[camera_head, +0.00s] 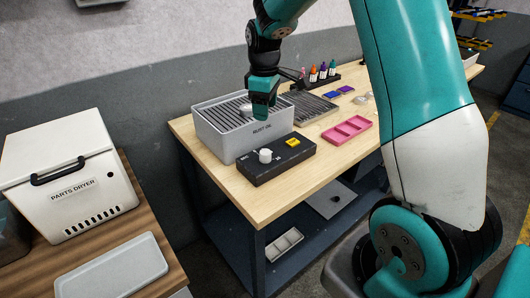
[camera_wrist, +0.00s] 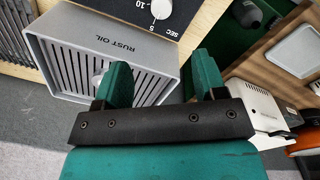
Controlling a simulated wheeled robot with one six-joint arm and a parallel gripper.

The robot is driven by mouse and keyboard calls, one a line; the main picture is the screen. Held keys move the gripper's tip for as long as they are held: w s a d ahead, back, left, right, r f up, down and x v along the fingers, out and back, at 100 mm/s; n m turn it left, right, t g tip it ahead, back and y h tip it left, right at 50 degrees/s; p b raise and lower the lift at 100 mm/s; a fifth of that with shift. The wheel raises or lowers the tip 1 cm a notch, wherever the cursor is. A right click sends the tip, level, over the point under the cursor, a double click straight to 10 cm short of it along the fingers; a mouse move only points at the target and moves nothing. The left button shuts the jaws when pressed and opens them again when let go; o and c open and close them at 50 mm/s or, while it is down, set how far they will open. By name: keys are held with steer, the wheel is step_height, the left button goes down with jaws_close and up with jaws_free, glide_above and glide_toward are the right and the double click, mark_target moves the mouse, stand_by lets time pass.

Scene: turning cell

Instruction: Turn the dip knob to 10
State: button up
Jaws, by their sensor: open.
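The dip knob (camera_head: 265,155) is a white round knob on the left part of a black control box (camera_head: 277,170), in front of the grey RUST OIL tank (camera_head: 222,138). In the wrist view the knob (camera_wrist: 161,9) is cut by the top edge, with 5, 10 and SEC printed near it; I cannot tell its setting. My gripper (camera_head: 263,112) hangs over the tank, behind and above the knob, not touching it. In the wrist view its green fingers (camera_wrist: 163,70) are apart with nothing between them.
A yellow button (camera_head: 293,142) sits beside the knob. A pink tray (camera_head: 347,130), a slatted grey rack (camera_head: 311,108) and several small bottles (camera_head: 323,73) stand farther along the bench. The white PARTS DRYER (camera_head: 68,180) is on a separate table at left. The bench front is bare.

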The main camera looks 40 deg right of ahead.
mark_target(265, 152)
step_height(265, 152, down, 16)
steer(key=p, duration=0.3)
steer(key=shift+w+d, duration=0.15)
steer(key=c, duration=0.9)
